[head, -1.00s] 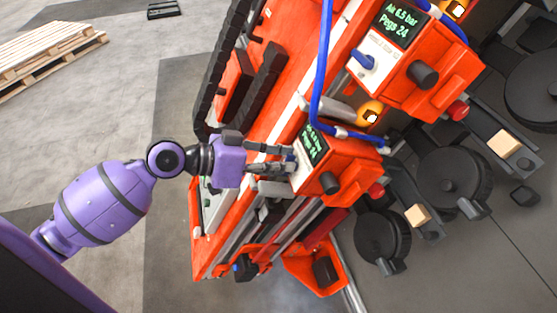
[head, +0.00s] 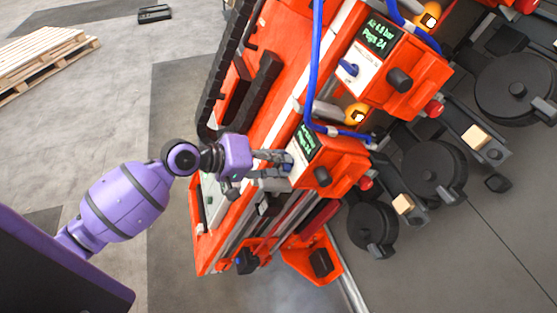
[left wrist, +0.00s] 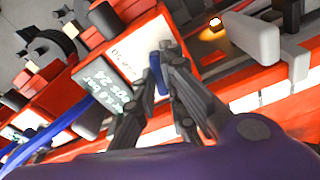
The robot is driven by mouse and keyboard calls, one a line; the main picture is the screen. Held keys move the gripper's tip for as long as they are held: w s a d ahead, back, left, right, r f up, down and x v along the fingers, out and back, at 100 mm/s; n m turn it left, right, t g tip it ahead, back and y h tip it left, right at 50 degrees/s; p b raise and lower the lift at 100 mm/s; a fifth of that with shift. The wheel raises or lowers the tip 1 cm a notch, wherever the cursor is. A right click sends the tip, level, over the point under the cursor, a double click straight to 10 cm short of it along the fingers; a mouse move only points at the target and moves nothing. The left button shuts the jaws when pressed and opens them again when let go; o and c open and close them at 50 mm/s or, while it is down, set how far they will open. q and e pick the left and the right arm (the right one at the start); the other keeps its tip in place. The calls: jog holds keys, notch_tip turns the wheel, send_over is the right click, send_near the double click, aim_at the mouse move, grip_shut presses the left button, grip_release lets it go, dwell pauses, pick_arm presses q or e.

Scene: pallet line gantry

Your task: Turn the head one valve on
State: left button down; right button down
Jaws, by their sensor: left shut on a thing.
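The nearer orange machine head (head: 335,160) has a small screen and a white panel with a blue valve lever. My left gripper (head: 287,170) reaches in from the left, and its fingers are shut at this lever. In the left wrist view the blue lever (left wrist: 158,76) stands up between the dark fingertips (left wrist: 160,88), in front of the white panel. The fingers hide part of the lever, and I cannot read its on or off mark. My right gripper is not in view.
A second orange head (head: 400,75) with its own blue lever (head: 348,67) stands farther up the gantry. A blue hose (head: 316,60) runs close above the nearer head. Black wheels (head: 435,170) lie to the right. Open floor and a wooden pallet (head: 40,60) are to the left.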

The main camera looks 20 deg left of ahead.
pick_arm(q)
jog(key=shift+n, duration=1.7)
jog(key=c, duration=1.8)
grip_release()
jog(key=v, duration=1.2)
jog(key=shift+d+r, duration=0.1)
jog(key=shift+r, duration=0.1)
